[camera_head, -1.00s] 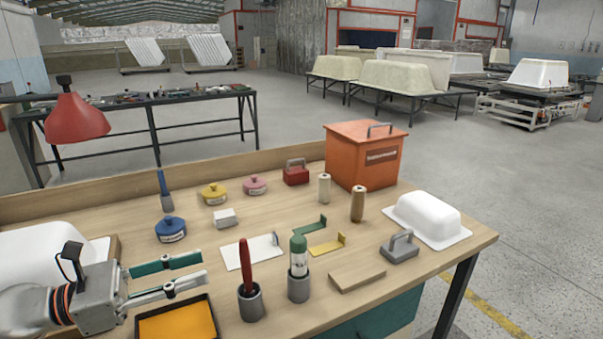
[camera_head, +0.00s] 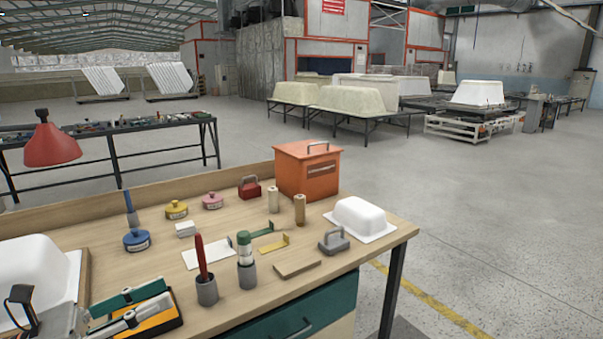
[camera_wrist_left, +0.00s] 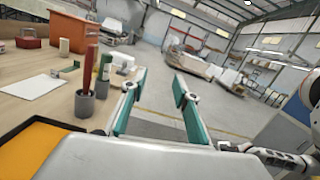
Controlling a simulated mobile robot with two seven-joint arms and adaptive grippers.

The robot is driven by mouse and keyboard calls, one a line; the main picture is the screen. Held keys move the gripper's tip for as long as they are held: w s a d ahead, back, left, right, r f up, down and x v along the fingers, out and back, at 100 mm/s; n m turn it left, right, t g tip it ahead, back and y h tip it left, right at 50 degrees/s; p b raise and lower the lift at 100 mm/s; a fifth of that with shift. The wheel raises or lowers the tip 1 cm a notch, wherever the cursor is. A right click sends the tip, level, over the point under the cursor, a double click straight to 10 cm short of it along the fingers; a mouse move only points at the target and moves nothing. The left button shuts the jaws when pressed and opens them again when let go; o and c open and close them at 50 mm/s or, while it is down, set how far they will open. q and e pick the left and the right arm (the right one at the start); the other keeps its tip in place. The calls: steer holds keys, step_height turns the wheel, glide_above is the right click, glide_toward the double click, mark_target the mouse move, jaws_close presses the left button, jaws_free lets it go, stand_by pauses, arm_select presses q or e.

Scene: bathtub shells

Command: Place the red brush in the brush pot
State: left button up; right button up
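The red brush (camera_head: 201,256) stands upright in a grey cylindrical pot (camera_head: 207,291) near the table's front edge. Both also show in the wrist view, the brush (camera_wrist_left: 90,68) and the pot (camera_wrist_left: 84,104). My left gripper (camera_head: 168,291) is open and empty, left of that pot and over the orange tray. Its two green-padded fingers (camera_wrist_left: 160,82) stand apart in the wrist view, with nothing between them. A second grey pot (camera_head: 247,275) holds a green-topped clear item. Part of my right arm (camera_wrist_left: 280,158) shows in the wrist view; its fingers are unclear.
A blue brush (camera_head: 130,206) stands in a grey holder farther back, behind a blue tin (camera_head: 137,241). A white plate (camera_head: 205,254), wooden block (camera_head: 297,268), grey-handled tool (camera_head: 333,241) and white shell (camera_head: 360,219) lie around. An orange box (camera_head: 308,172) stands at the back.

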arm_select(q)
steer(key=a+f+n+t+y+p, duration=0.25)
steer(key=f+n+y, duration=0.25)
steer(key=f+n, duration=0.65)
steer(key=a+f+n+t+y+p, duration=0.1)
steer(key=f+n+t+y, duration=0.4)
steer(key=n, duration=1.2)
steer(key=s+d+f+n+g+y+p, duration=0.1)
steer(key=s+d+f+n+g, duration=0.3)
steer(key=s+f+n, duration=0.2)
steer(key=s+d+f+n+g+y+p, duration=0.1)
steer(key=s+d+f+n+g+y, duration=0.1)
steer(key=s+f+n, duration=0.4)
steer(key=s+d+f+g, duration=0.1)
steer(key=s+f, duration=0.3)
steer(key=f, duration=0.5)
steer(key=shift+d+f+n+g, duration=0.3)
steer(key=shift+d+n+g, duration=0.1)
steer(key=shift+g, duration=0.25)
arm_select(e)
steer(key=r, duration=0.1)
steer(key=a+r, duration=0.1)
steer(key=r, duration=0.1)
steer(key=shift+s+a+r, duration=0.15)
steer(key=shift+a+r, duration=0.1)
steer(key=shift+a, duration=0.05)
arm_select(q)
steer(key=shift+a, duration=0.1)
